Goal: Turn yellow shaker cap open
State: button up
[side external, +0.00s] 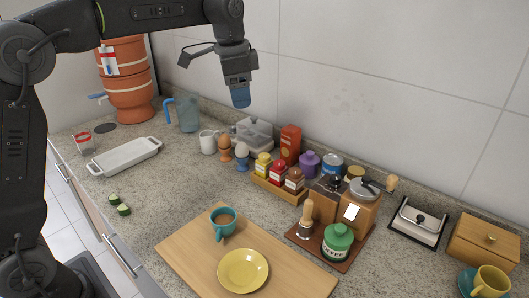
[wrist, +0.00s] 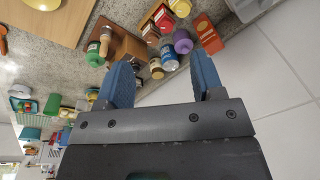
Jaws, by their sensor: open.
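The yellow shaker (side external: 262,165) stands at the left end of a wooden tray (side external: 277,187) on the counter, beside a red shaker (side external: 278,173) and a brown one (side external: 295,180). In the wrist view the yellow shaker (wrist: 180,8) shows at the top edge, partly cut off. Whether its cap is open or shut is too small to tell. My gripper (side external: 240,102) is high above the counter, up and left of the shaker in the side view, close to the wall. Its blue fingers (wrist: 162,78) are apart and nothing is between them.
A red-orange box (side external: 290,144), a purple jar (side external: 309,164) and a blue-white can (side external: 332,164) stand behind the tray. A cutting board (side external: 190,256) with a teal cup and yellow plate lies in front.

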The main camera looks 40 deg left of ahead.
aim_at(264, 155)
jog(key=w+a+f+m+g, duration=0.1)
jog(key=w+f+m+g, duration=0.15)
jog(key=w+f, duration=0.6)
jog(key=shift+m+t, duration=0.35)
jog(key=shift+m, duration=0.1)
jog(key=f, duration=0.8)
jog(key=w+f, duration=0.1)
jog(key=f, duration=0.3)
jog(key=shift+w+f, duration=0.1)
jog(key=shift+f, duration=0.25)
jog(key=c, duration=0.9)
jog(key=shift+c, duration=0.2)
